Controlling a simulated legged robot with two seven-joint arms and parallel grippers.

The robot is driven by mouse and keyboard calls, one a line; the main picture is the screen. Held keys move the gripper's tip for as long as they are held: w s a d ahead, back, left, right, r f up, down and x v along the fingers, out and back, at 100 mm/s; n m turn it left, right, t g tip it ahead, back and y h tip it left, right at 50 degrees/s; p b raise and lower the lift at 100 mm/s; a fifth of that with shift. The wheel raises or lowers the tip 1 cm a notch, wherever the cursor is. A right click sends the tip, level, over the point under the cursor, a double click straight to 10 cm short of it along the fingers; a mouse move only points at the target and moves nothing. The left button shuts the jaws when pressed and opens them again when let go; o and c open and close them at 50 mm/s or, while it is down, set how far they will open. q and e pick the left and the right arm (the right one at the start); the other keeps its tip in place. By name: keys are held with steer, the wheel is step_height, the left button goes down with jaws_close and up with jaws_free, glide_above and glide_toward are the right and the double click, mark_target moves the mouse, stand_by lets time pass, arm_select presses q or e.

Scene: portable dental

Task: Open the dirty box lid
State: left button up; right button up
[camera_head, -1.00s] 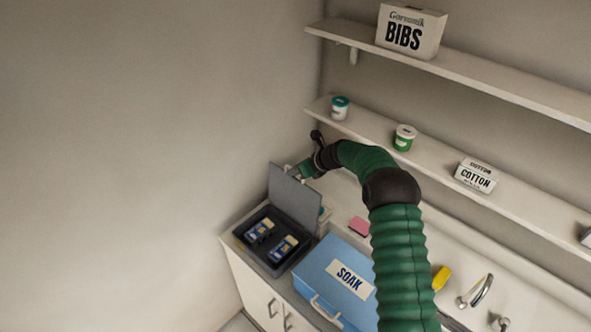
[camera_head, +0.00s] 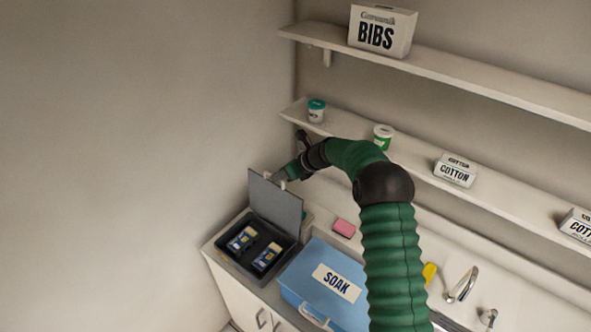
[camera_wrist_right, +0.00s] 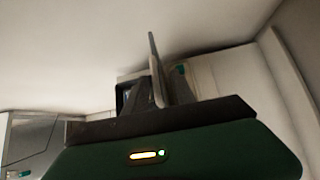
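The grey lid (camera_head: 274,203) of the dark box (camera_head: 224,256) on the counter stands raised, roughly upright, at the back of the box. Two blue and yellow packs (camera_head: 242,239) lie in the open box. My right gripper (camera_head: 282,178) is at the upper edge of the lid, on its far side, reached by my green arm from the lower right. In the right wrist view, the lid shows as a thin upright slab (camera_wrist_right: 156,66) close to the fingers. I cannot tell whether they touch it or how far apart they are. My left gripper is not in view.
A blue SOAK box (camera_head: 327,276) sits right of the dark box. A pink sponge (camera_head: 344,228) and a tap (camera_head: 464,285) are on the counter behind. Shelves above hold a BIBS box (camera_head: 381,30), jars and a COTTON box (camera_head: 456,170). A wall stands at left.

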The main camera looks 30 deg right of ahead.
steer(key=b+v, duration=0.3)
steer(key=v, duration=1)
steer(key=shift+d, duration=0.1)
steer(key=shift+s+f, duration=0.15)
steer(key=shift+s, duration=0.05)
